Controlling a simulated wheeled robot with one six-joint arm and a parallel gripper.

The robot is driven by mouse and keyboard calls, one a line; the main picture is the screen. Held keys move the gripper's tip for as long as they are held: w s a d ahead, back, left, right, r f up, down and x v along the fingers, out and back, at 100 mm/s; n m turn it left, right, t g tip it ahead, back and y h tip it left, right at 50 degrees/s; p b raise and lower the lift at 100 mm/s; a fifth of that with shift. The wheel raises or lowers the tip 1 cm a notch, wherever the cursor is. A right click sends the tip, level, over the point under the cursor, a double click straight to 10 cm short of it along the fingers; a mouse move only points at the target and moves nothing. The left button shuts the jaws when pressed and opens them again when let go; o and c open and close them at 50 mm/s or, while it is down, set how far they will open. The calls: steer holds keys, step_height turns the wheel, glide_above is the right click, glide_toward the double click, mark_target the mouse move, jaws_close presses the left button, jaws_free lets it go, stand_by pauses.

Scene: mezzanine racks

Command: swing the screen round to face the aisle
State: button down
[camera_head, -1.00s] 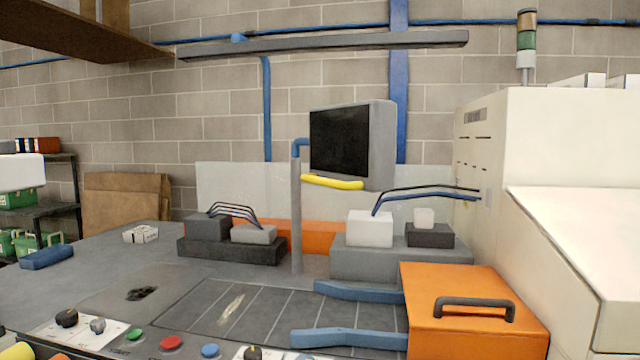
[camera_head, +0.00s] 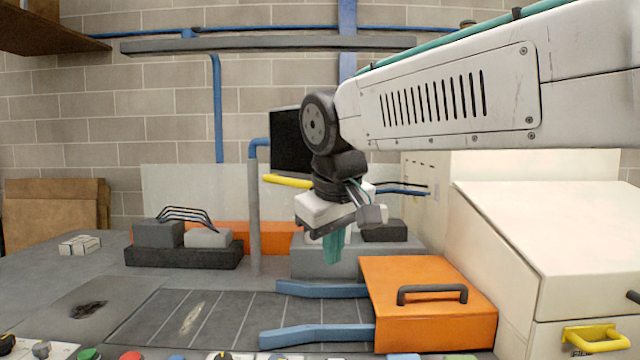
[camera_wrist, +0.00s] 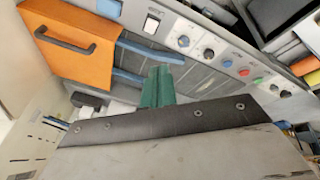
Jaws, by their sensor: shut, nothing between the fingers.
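The screen (camera_head: 288,140) is a dark panel in a grey housing on a grey post (camera_head: 254,215) with a blue elbow. Its dark face is turned toward me and a little to the left; my arm hides its right part. A yellow handle bar (camera_head: 286,181) runs along its lower edge. My gripper (camera_head: 333,248) points down in front of the grey blocks, right of the post and below the screen. Its green fingers are shut and empty. In the wrist view the green fingers (camera_wrist: 157,87) are together; the screen is not recognisable there.
An orange box with a dark handle (camera_head: 425,305) and blue guide rails (camera_head: 320,336) stand below right. Cream cabinets (camera_head: 545,235) fill the right. Grey blocks with cables (camera_head: 182,240) stand left of the post. The bench at left is mostly clear.

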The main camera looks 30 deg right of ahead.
steer(key=w+d+r+t+h, duration=0.1)
steer(key=w+d+r, duration=0.2)
steer(key=w+r, duration=0.4)
steer(key=w+d+r+t+h, duration=0.1)
steer(key=w+d+r+h, duration=0.1)
steer(key=w+d+r, duration=0.4)
steer(key=w+d+f, duration=0.5)
steer(key=w+f, duration=0.1)
steer(key=w, duration=0.1)
steer(key=shift+w+d+f+n, duration=0.2)
steer(key=shift+d+n, duration=0.1)
